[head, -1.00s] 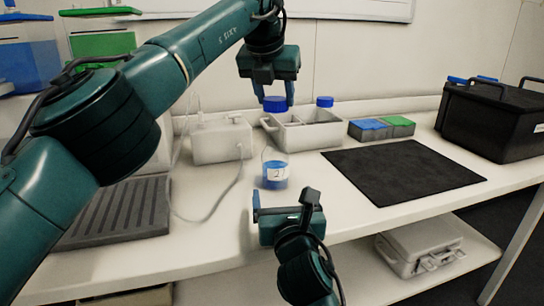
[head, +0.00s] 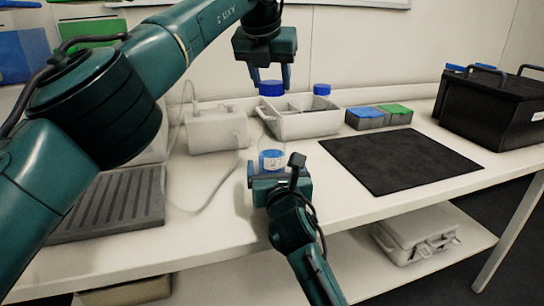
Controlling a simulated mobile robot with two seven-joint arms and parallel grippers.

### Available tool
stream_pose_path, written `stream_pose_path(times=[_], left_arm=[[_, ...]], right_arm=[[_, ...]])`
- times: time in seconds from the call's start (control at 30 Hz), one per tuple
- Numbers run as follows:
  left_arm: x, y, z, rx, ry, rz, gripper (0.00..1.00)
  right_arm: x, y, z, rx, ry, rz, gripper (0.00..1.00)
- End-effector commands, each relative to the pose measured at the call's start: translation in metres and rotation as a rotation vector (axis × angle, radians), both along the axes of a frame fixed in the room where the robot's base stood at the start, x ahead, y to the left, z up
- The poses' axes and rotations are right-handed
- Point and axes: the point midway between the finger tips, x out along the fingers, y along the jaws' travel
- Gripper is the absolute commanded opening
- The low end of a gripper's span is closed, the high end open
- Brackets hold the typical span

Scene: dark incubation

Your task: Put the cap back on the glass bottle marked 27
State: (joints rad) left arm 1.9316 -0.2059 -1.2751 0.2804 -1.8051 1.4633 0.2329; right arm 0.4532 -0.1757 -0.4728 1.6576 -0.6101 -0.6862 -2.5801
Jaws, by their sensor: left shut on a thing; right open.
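The glass bottle (head: 272,155) holds blue liquid, has a white label and stands open on the bench. Its number is too small to read surely. My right gripper (head: 273,167) is open, its fingers to either side of the bottle's lower part; whether they touch it I cannot tell. My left gripper (head: 271,78) is shut on a blue cap (head: 271,89), held in the air above and behind the bottle, in front of the wall.
A white divided tray (head: 308,124) stands behind the bottle, with another blue cap (head: 322,89) at its back. A black mat (head: 400,160) lies to the right, with blue and green-lidded boxes (head: 378,116) behind it. A grey ribbed plate (head: 110,203) lies left.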

Motion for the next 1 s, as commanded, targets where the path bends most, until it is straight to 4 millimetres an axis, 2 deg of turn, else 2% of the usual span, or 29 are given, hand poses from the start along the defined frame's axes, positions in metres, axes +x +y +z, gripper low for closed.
stream_pose_path(times=[0.03, 0.2, 0.4, 0.8, 1.0], left_arm=[[0.000, 0.000, 0.000, 0.000, 0.000, 0.000, 0.26], [0.000, 0.000, 0.000, 0.000, 0.000, 0.000, 0.26], [0.000, 0.000, 0.000, 0.000, 0.000, 0.000, 0.26], [0.000, 0.000, 0.000, 0.000, 0.000, 0.000, 0.26], [0.000, 0.000, 0.000, 0.000, 0.000, 0.000, 0.26]], right_arm=[[0.011, 0.002, 0.001, 0.000, 0.000, 0.000, 0.86], [0.038, 0.005, 0.001, 0.000, 0.000, 0.000, 0.86], [0.056, 0.007, 0.000, -0.001, -0.001, 0.000, 0.86], [0.060, 0.008, 0.000, -0.001, -0.001, 0.000, 0.85], [0.059, 0.008, 0.000, -0.001, -0.001, 0.000, 0.69]])
